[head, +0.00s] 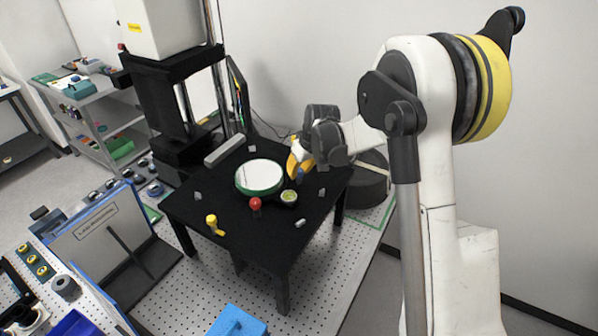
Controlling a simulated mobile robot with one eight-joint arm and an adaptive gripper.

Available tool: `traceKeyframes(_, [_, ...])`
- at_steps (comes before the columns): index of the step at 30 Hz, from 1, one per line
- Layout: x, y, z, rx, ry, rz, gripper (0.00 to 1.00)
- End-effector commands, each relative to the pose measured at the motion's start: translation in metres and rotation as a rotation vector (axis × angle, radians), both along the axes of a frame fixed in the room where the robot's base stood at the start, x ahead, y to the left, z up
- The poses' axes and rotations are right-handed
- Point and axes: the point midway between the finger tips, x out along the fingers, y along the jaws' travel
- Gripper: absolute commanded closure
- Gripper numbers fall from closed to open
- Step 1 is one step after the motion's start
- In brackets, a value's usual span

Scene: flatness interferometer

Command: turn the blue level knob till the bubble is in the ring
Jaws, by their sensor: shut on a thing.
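The blue level knob (299,175) stands on the black table (281,236), toward its right side. My gripper (300,168) reaches it from above and behind, and its fingers are shut on the knob, partly hiding it. The round bubble level (289,197) with a yellow-green face sits just below and left of the knob. The bubble and ring are too small to make out.
A white disc with a green rim (260,177) lies mid-table. A red knob (255,204) stands in front of it, and a yellow knob (212,222) is near the left front corner. A grey bar (225,150) lies at the back left.

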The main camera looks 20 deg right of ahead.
Motion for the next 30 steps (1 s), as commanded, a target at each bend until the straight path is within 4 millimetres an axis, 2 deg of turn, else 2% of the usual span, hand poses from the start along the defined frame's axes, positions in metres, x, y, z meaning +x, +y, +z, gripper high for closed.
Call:
traceKeyframes(21, [-0.0001, 0.0005, -0.0025, 0.0, -0.001, -0.485, 1.0])
traceKeyframes(30, [-0.0001, 0.0005, -0.0014, 0.0, 0.0, -0.59, 1.0])
